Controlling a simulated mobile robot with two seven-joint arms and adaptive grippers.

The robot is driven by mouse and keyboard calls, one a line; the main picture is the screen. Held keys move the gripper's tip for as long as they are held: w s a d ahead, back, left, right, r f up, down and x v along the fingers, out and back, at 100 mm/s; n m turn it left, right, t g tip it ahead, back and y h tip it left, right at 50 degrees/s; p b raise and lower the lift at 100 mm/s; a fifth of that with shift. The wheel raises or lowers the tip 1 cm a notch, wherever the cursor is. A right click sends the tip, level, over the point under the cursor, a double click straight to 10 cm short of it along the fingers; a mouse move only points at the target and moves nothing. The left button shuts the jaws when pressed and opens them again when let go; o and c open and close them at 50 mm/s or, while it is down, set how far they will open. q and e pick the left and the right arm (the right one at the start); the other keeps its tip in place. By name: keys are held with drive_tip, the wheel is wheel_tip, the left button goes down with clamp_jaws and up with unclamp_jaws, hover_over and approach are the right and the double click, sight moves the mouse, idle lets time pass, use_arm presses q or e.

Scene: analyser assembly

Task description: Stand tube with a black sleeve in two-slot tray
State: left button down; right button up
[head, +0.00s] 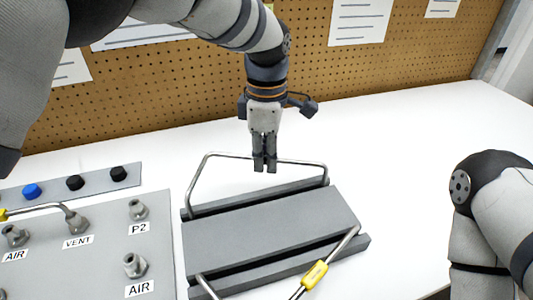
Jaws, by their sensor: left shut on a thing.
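My left gripper (264,166) points down over the far side of the grey two-slot tray (270,232). It is shut on the top bar of a bent metal tube (225,155). The tube's legs come down at the two ends of the tray's far slot, and it looks upright. Whether its ends are fully seated I cannot tell. No black sleeve can be made out apart from the dark fingertips, which cover the middle of the bar. My right arm shows at the right; its gripper is out of view.
Another bent tube with a yellow sleeve (315,275) stands at the tray's near slot. At left is a grey panel (100,262) with metal ports, a yellow-sleeved tube (45,207) and a strip of knobs (75,183). A pegboard (400,62) stands behind. The white table is clear right of the tray.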

use_arm(q)
drive_tip(key=shift+f, duration=1.2)
idle(1.6)
drive_tip(key=c, duration=1.5)
unclamp_jaws()
wheel_tip(320, 180, up, 12)
